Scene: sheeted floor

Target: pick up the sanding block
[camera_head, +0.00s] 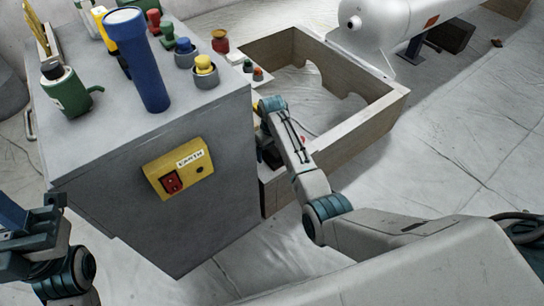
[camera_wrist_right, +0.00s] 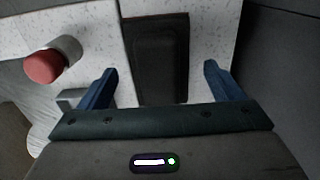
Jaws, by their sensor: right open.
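The sanding block appears to be the dark, rectangular block (camera_wrist_right: 160,50) in the right wrist view, on a pale speckled surface. My right gripper (camera_wrist_right: 159,84) is open, with one blue finger on each side of the block and a visible gap to both. I cannot tell how far above the block the fingertips are. In the head view my right gripper (camera_head: 268,148) points down beside the grey cabinet, and its fingertips and the block are largely hidden there. My left gripper (camera_head: 28,215) is at the lower left edge, partly cut off, its jaw opening unclear.
A red-topped grey cylinder (camera_wrist_right: 46,66) stands left of my right fingers.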

